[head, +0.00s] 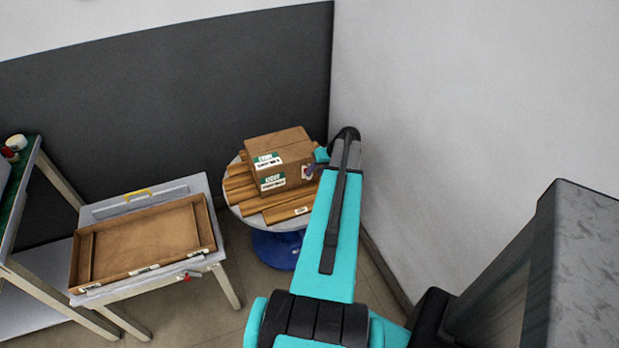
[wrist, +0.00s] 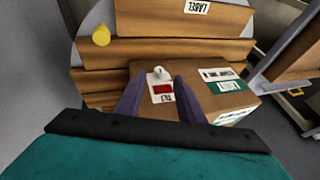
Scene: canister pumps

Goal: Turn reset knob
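I cannot make out a clear reset knob. A small white rounded piece (wrist: 158,74) with a dark spot shows in the wrist view, just beyond my fingertips, by a white and red label (wrist: 162,90). That label is on a closed cardboard box (wrist: 213,98), also in the head view (head: 290,149). My gripper (wrist: 156,84) points at this box face with its two dark fingers apart and nothing visibly held. I cannot tell if the fingers touch the box. In the head view, the gripper (head: 309,171) is partly hidden at the box's right side.
The box rests on brown planks (head: 240,188) on a round table (head: 236,211) with a blue base. A side table (head: 203,186) at left holds an open wooden tray (head: 206,222); a red part (head: 190,276) is on its front. A wall stands close at right.

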